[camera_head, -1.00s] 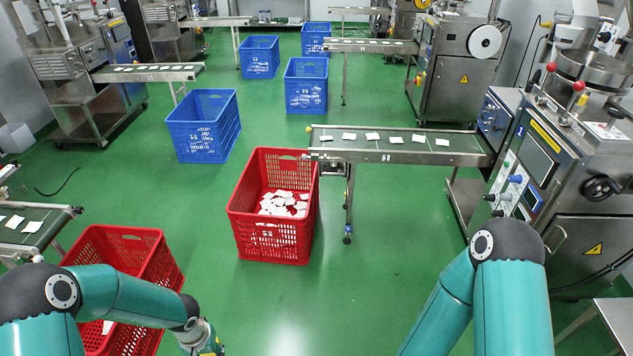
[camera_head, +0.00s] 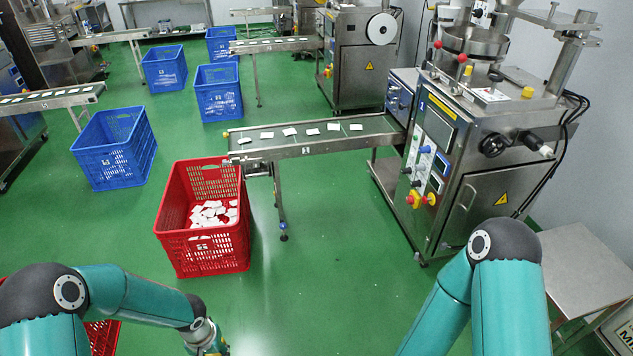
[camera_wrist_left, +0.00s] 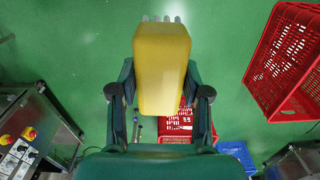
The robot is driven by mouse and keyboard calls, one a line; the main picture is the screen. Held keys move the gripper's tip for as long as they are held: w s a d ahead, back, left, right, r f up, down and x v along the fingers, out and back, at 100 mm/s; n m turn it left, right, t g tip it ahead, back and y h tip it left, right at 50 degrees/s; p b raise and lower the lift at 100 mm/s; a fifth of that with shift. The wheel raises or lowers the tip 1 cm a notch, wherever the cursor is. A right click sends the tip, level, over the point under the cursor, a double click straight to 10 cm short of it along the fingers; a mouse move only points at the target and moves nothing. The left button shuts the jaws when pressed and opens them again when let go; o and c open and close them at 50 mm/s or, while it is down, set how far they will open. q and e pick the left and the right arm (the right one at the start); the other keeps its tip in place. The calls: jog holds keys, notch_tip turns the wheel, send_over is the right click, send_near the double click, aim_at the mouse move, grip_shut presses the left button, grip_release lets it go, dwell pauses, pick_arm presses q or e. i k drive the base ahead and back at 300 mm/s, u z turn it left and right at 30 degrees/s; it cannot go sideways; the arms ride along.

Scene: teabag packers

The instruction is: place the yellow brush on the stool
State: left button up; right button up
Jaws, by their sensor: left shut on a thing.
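The yellow brush (camera_wrist_left: 161,65) is a yellow block with pale bristle tips at its far end, in the left wrist view. My left gripper (camera_wrist_left: 160,88) is shut on it, one finger on each side, and holds it above the green floor. In the head view my left wrist reaches the bottom edge, and the brush is not visible there. The stool (camera_head: 582,268) has a flat, bare grey metal top and stands at the right edge of the head view, far right of my left arm. My right arm shows at lower right, but its gripper is out of view.
A teabag machine (camera_head: 490,140) stands just behind the stool, with a conveyor (camera_head: 310,150) running left from it. A red crate (camera_head: 205,250) with white teabags stands on the floor near the conveyor's end. Several blue crates are farther back. Green floor in the middle is clear.

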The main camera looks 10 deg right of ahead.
aim_at(557, 278)
jog(key=u, duration=1.55)
jog(key=i, duration=0.1)
jog(key=z, duration=2.85)
